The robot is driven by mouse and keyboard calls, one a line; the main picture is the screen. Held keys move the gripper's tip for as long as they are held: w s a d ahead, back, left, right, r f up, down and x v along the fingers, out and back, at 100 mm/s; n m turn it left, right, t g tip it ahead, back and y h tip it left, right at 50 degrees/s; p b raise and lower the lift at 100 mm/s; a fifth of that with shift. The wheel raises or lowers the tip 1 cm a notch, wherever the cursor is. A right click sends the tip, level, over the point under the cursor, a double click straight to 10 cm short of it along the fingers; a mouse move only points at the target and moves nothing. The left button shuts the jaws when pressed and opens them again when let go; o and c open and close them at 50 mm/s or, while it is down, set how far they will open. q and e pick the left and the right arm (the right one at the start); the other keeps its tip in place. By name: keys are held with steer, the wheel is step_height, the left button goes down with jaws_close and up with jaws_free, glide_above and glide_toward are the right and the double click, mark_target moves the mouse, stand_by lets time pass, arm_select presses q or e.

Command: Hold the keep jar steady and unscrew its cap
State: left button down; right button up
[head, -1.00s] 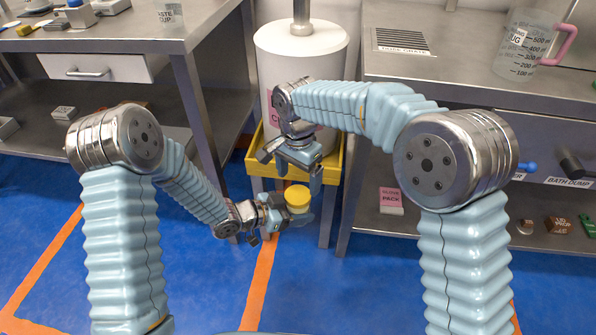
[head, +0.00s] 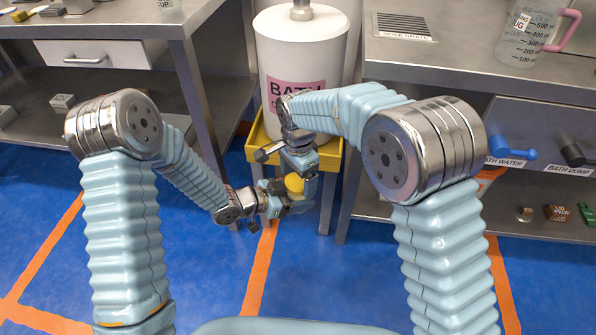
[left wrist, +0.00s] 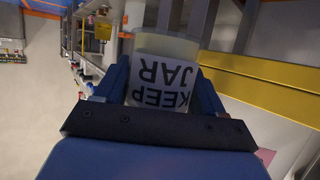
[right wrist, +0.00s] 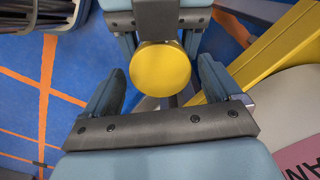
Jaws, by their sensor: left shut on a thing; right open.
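The keep jar (left wrist: 163,80) shows in the left wrist view with its label upside down. My left gripper (head: 284,200) is shut on its sides and holds it in the air. The jar's round yellow cap (right wrist: 160,69) is on top, seen from above in the right wrist view, and partly shows in the head view (head: 294,184). My right gripper (right wrist: 160,85) is open above the cap. Its fingers stand on either side, with gaps between them and the cap. In the head view the right gripper (head: 301,172) hides part of the cap.
A white bath drum (head: 300,55) with a pink label stands in a yellow frame (head: 259,158) close behind the grippers. Steel benches stand left (head: 100,28) and right (head: 440,75). A pink-handled jug (head: 530,35) sits on the right bench. The blue floor below is open.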

steer(key=c, duration=1.1)
steer(key=n, duration=0.6)
steer(key=shift+n, duration=0.3)
steer(key=shift+c, duration=0.2)
steer(key=o, duration=1.2)
steer(key=shift+c, duration=0.2)
steer(key=shift+r, duration=0.15)
